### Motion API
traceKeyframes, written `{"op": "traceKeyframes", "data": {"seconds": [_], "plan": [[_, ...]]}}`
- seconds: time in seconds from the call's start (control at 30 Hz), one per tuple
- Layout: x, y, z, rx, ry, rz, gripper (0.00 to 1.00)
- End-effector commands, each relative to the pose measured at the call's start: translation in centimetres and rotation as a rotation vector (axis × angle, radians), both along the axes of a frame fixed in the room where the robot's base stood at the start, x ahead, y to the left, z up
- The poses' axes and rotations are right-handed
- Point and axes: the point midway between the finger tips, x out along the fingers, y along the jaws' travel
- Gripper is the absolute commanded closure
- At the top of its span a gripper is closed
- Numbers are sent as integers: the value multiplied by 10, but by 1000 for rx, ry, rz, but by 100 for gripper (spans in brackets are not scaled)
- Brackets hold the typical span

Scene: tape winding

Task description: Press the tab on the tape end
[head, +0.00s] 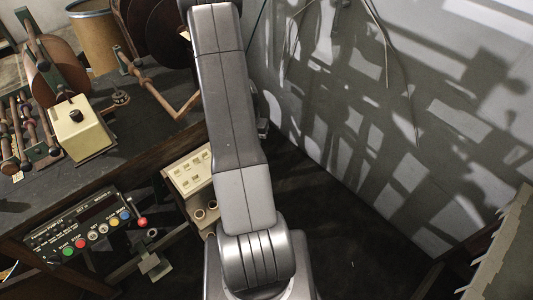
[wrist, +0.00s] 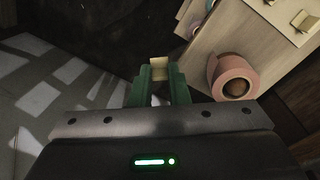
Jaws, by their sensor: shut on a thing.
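My gripper (wrist: 160,86) has green fingers in the wrist view. They are shut on a small pale yellow tab (wrist: 159,68), which sticks out between the fingertips. A pink tape roll (wrist: 232,76) with a brown core sits to the right of the fingers, apart from them. I cannot make out a tape end in either view. In the head view my arm fills the middle, and my gripper is not seen there.
A cream box (head: 188,168) with slots stands left of my arm. A control panel (head: 85,225) with coloured buttons is at lower left. The bench (head: 145,128) carries rollers, large discs and a cream block (head: 82,128). A grey wall (head: 345,110) bounds the right.

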Motion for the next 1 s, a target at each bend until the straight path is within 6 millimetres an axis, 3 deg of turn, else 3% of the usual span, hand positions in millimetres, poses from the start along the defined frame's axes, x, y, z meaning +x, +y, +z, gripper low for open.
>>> {"op": "traceKeyframes", "data": {"seconds": [0.27,0.47,0.7,1.0], "plan": [[-35,-4,-37,-134,91,-471,100],[-61,2,-64,-251,305,-1039,100],[-74,15,-81,-243,759,-1724,100],[-62,22,-84,77,1350,-2258,100]]}}
